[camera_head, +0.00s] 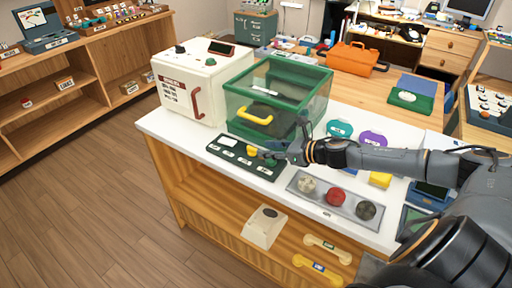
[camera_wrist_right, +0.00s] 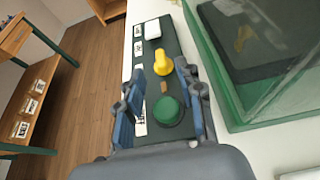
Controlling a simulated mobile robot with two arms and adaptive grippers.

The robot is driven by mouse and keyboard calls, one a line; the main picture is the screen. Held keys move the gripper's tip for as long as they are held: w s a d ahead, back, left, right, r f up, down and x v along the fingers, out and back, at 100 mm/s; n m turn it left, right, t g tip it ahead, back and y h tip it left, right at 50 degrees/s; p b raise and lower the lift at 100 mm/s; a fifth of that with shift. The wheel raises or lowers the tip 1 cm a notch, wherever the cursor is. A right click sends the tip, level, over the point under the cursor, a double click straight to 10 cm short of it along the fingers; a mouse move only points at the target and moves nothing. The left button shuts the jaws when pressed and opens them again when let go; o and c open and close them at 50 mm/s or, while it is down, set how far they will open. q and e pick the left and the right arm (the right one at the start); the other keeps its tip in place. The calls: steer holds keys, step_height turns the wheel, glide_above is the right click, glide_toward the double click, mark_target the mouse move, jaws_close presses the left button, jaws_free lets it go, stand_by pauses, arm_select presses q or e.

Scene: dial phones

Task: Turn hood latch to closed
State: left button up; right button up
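A dark green control panel (camera_head: 235,158) lies flat on the white counter in front of a clear green hood box (camera_head: 316,93) with a yellow handle. A yellow knob-like latch (camera_wrist_right: 162,62) stands on the panel; it also shows in the head view (camera_head: 252,152), partly beside my gripper. I cannot tell for sure that it is the hood latch. My right gripper (camera_wrist_right: 160,103) is over the panel with its fingers apart and empty. A round green knob (camera_wrist_right: 167,111) lies below and between the fingers. The yellow latch is ahead of the fingertips. My left gripper is not in view.
A white machine (camera_head: 190,85) with a red handle stands left of the hood. A grey tray (camera_head: 318,205) with several round knobs lies right of the panel. The hood wall is close beside my right gripper. Wooden shelves (camera_head: 90,60) stand at the left.

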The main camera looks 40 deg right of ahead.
mark_target(254, 148)
steer(key=p+x, duration=0.1)
steer(key=x, duration=0.2)
steer(key=shift+w+a, duration=0.1)
steer(key=shift+w, duration=0.25)
steer(key=shift+w+a+f+p, duration=0.4)
steer(key=shift+w+f, duration=0.15)
steer(key=shift+w, duration=0.1)
jaws_close()
